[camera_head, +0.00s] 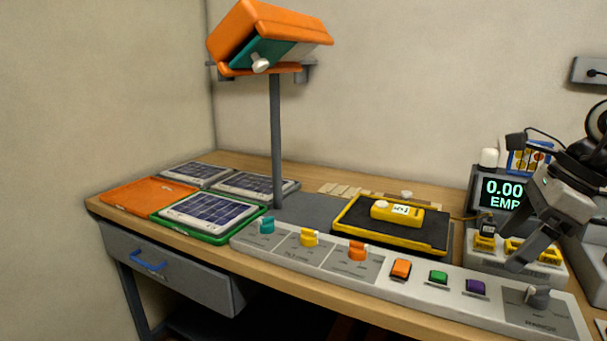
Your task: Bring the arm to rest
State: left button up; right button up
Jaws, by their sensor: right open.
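My right arm comes in from the right edge, and its grey gripper (528,243) hangs over the right part of the bench. I see nothing held between the fingers. It is in front of the meter (502,194), whose screen reads "0.00" and "EMP", and partly covers the yellow clips below it. My left gripper is not in view.
A long control panel (330,262) with knobs and buttons runs along the front of the wooden bench. A yellow battery pack (397,212) lies on a black and yellow tray (362,230). Solar panels lie left, below an orange lamp-like housing (240,38) on a post (277,140).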

jog(key=s+a+f+m+t+y, duration=0.1)
jog(key=a+f+m+y, duration=0.15)
jog(key=a+y, duration=0.4)
jog(key=a+f+m+t+y, duration=0.1)
jog(key=a+m+y, duration=0.3)
jog(key=a, duration=0.6)
jog(key=s+a+f+m+t+y, duration=0.1)
jog(key=a+f+m+y, duration=0.15)
jog(key=a+y, duration=0.45)
notch_tip(320, 180, down, 10)
jog(key=d+m+t+h, duration=0.3)
jog(key=m+t+h, duration=1)
jog(key=m, duration=1.2)
pick_arm(q)
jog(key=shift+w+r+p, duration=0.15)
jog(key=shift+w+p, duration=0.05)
jog(key=shift+p, duration=0.15)
pick_arm(e)
jog(key=s+f+m+g+h, duration=0.5)
jog(key=s+f+m, duration=0.6)
jog(key=f, duration=0.5)
jog(key=s+g, duration=0.1)
jog(key=g, duration=0.1)
jog(key=shift+s+f+m+g, duration=0.3)
jog(key=shift+s+g, duration=0.05)
jog(key=shift+g, duration=0.05)
